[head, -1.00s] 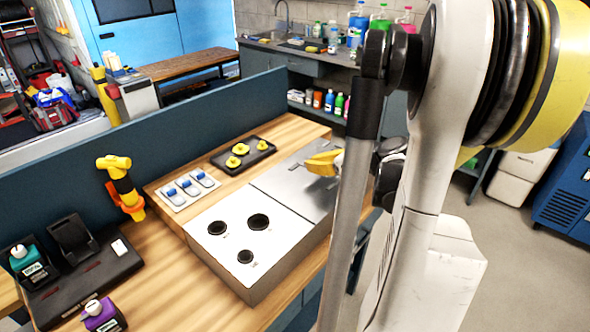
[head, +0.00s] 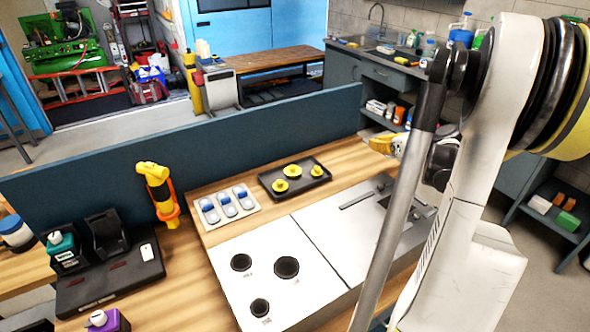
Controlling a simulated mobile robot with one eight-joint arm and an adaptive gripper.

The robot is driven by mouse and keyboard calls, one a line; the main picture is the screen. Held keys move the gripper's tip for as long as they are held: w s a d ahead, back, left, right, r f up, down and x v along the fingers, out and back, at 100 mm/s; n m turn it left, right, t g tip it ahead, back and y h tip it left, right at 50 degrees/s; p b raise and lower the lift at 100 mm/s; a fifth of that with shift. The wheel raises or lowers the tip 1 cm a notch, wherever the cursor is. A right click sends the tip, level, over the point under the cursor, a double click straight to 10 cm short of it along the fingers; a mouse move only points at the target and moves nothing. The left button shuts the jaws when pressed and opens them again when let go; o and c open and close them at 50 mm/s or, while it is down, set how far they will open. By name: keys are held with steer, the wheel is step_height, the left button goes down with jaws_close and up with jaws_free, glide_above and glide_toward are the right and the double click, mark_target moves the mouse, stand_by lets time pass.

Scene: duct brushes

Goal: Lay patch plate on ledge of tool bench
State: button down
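My gripper (head: 383,144) shows its yellow fingers at the right, above the back edge of the tool bench (head: 186,262). My own arm partly hides it, and I cannot tell whether its fingers are apart or holding anything. No thing is clearly recognisable as the patch plate. A flat grey strip (head: 368,194) lies on the right-hand metal panel (head: 335,235) of a low box on the bench, below the gripper in the picture. The raised wooden ledge (head: 235,183) runs behind the box and carries two trays.
A black tray (head: 318,184) holds yellow knobs; a pale tray (head: 240,215) holds blue-topped pieces. Black round openings (head: 286,267) are in the box's left panel. An orange-and-yellow tool (head: 160,190) stands at left, beside a black stand (head: 100,285). A blue partition (head: 260,125) runs behind the bench.

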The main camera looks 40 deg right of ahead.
steer(key=b, duration=0.4)
glide_above(338, 163)
step_height(338, 163, down, 7)
steer(key=shift+r, duration=0.1)
step_height(338, 163, down, 4)
steer(key=shift+d+f+b, duration=0.1)
steer(key=shift+f+b, duration=0.05)
steer(key=shift+b, duration=1.1)
steer(key=c, duration=1.6)
jaws_free()
